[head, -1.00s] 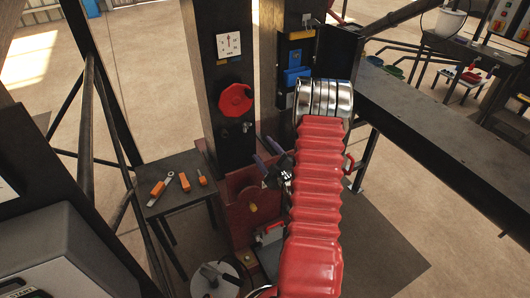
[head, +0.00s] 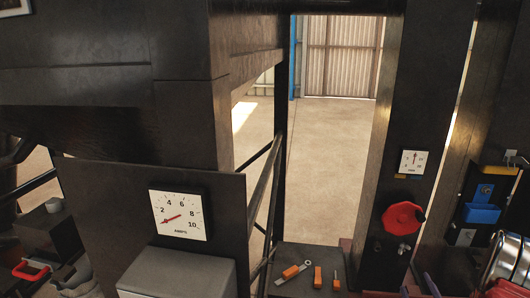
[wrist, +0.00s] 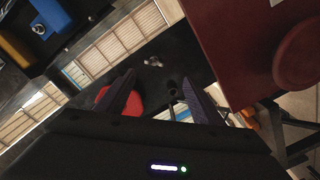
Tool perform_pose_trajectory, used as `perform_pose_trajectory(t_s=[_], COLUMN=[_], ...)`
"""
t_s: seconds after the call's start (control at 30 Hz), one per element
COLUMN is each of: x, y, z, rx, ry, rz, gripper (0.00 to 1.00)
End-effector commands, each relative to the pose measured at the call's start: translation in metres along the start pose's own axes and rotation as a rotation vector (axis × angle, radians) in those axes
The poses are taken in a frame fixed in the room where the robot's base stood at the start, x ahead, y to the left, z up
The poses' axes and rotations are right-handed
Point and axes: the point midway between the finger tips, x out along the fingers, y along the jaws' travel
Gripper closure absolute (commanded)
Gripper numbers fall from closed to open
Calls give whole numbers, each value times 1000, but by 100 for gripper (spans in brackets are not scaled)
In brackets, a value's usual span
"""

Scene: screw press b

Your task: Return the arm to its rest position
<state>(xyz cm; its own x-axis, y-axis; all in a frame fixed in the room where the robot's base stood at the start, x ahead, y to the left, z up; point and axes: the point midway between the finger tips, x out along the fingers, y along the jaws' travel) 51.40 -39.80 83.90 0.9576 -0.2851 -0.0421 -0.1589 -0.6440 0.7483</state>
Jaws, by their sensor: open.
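My gripper (wrist: 158,92) shows in the wrist view with its two dark purple-grey fingers spread apart. Nothing is between them. A red hand knob (wrist: 133,103) lies partly hidden behind the left finger. A dark red plate (wrist: 250,50) fills the upper right of the wrist view. The rest of the arm is cut off by the frame.
A dark upright in the head view carries a small gauge (head: 414,162) and the red knob (head: 402,218). A small table (head: 300,289) holds orange-handled tools. An amps meter (head: 180,214) is on a panel at left. A blue box (head: 482,213) hangs at right.

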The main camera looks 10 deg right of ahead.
Motion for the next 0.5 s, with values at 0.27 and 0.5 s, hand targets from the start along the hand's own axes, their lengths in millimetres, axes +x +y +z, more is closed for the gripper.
perform_pose_trajectory(t_s=[0.27, 0.5], x=[-14, -47], y=[-45, -73], z=[56, 96], rx=[139, 273], ry=[-241, -511], rz=[-154, -269], gripper=[39, 39])
